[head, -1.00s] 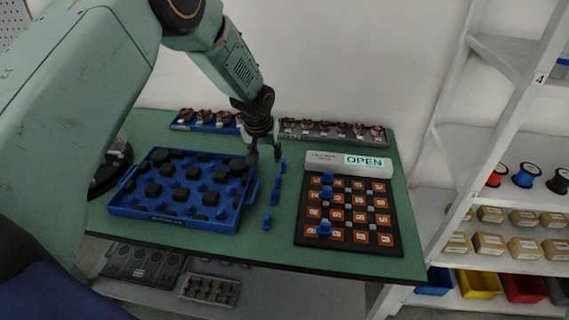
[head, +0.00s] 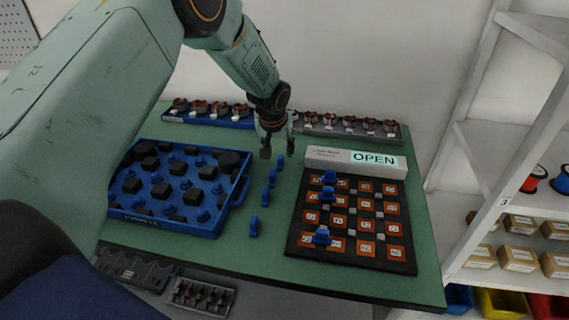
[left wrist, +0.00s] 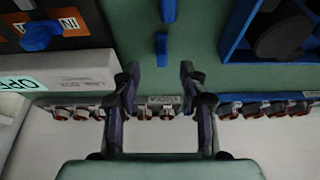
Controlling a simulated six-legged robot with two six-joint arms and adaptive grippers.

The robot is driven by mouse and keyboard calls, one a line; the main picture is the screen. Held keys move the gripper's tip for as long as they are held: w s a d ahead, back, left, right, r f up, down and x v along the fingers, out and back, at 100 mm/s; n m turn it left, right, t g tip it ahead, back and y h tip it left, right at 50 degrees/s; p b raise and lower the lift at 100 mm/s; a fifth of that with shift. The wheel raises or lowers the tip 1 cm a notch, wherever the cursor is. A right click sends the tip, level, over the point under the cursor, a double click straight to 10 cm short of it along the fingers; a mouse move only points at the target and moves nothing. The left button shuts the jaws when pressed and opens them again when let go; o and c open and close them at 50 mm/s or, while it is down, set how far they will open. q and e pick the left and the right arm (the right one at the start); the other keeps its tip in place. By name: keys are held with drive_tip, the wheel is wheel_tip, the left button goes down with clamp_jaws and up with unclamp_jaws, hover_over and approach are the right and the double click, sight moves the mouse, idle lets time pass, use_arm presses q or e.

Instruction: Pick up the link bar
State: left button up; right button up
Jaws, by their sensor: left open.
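I cannot tell for sure which thing is the link bar. Several small blue pieces stand in a row on the green table, between the blue tray and the board. The farthest blue piece (head: 281,161) is just below my left gripper (head: 278,150). The other pieces, such as the nearest one (head: 254,226), run toward the front edge. In the left wrist view the left gripper (left wrist: 160,70) is open and empty, fingers apart. A blue piece (left wrist: 161,48) lies ahead of the gap between the fingertips. My right gripper is not in view.
A blue tray (head: 150,224) with black and blue parts stands left. A dark board (head: 372,263) with orange tiles and blue pieces lies right, behind it a white box (head: 330,157) marked OPEN. A rack of copper-coloured parts (head: 350,131) lines the back. White shelves (head: 480,165) stand right.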

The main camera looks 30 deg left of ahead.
sight(281, 156)
use_arm(q)
drive_tip(key=shift+a+f, duration=0.6)
drive_tip(key=shift+f, duration=0.05)
drive_tip(key=w+f, duration=0.3)
drive_tip(key=shift+d+f, duration=0.3)
drive_tip(key=shift+f, duration=0.05)
drive_tip(key=shift+f+b, duration=0.15)
drive_tip(key=shift+b, duration=0.15)
drive_tip(key=shift+s+a, duration=0.2)
drive_tip(key=shift+a, duration=0.25)
drive_tip(key=shift+w+d+f, duration=0.1)
drive_tip(key=shift+w+d, duration=0.15)
drive_tip(key=shift+d, duration=0.1)
drive_tip(key=c, duration=0.4)
drive_tip(key=shift+s+a, duration=0.2)
drive_tip(key=shift+a, duration=0.05)
clamp_jaws()
drive_tip(key=shift+w+d, duration=0.2)
